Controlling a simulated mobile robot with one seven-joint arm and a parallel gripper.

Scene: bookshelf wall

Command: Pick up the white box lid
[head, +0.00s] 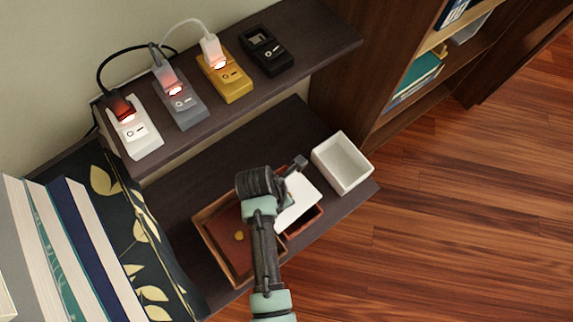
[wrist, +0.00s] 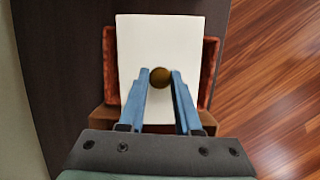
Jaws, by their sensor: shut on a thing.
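The white box lid (head: 299,203) is a flat white panel over a reddish box (head: 304,222) on the lower shelf. In the wrist view the lid (wrist: 160,38) fills the middle, with a round brown knob (wrist: 160,77) on it. My gripper (wrist: 160,79) is shut on this knob, one blue finger on each side. The reddish box (wrist: 211,72) shows past the lid's left and right edges. An open, empty white box (head: 343,162) stands to the right. I cannot tell whether the lid touches the reddish box. My gripper hides part of the lid in the head view.
A brown box with a dark red top and gold knob (head: 226,243) sits left of the lid. The upper shelf (head: 313,32) overhangs behind with several power-strip-like switch units. Books (head: 72,235) stand at the left. The wooden floor (head: 470,215) is clear.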

